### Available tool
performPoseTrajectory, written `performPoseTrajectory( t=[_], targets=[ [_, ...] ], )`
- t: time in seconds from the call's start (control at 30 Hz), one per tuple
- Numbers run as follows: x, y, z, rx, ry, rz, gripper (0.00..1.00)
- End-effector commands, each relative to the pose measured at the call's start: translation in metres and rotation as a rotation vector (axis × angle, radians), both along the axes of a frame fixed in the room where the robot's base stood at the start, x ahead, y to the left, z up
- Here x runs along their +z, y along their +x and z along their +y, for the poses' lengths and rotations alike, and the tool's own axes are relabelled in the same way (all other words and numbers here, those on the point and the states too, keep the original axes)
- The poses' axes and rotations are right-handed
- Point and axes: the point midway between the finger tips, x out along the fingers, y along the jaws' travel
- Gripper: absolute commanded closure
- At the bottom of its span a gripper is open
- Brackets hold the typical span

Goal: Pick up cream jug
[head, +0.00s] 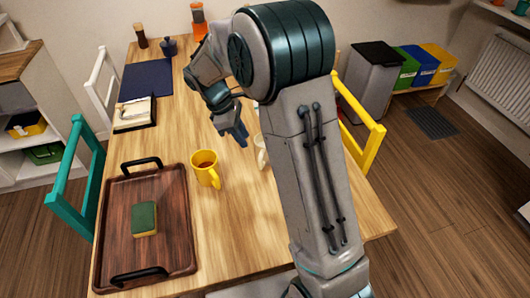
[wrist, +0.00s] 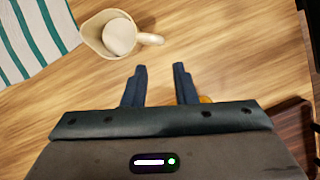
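The cream jug (wrist: 91,38) is a cream-coloured vessel with a spout and a side handle, upright on the wooden table, with something white inside. In the head view the jug (head: 261,152) is mostly hidden behind my arm, with only its left edge showing. My gripper (wrist: 159,72) is open and empty, its two dark blue fingers apart above the bare table. In the wrist view the jug lies beyond the fingertips, up and to the left, not touching them. My gripper also shows in the head view (head: 240,138), to the left of the jug.
A brown tray (head: 117,215) holds a green-yellow sponge (head: 144,219). A striped cloth (wrist: 36,38) lies beside the jug. Chairs flank the table (head: 235,225). A dark blue mat (head: 148,79) lies further back.

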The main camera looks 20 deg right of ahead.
Motion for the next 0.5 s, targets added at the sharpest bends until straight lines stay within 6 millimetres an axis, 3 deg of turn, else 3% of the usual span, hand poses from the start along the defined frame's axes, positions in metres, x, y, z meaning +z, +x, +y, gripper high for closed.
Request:
performPoseTrajectory(
  t=[0.5],
  targets=[
    [-0.076,-0.009,-0.028,0.008,-0.003,0.007,0.75]
  ],
)
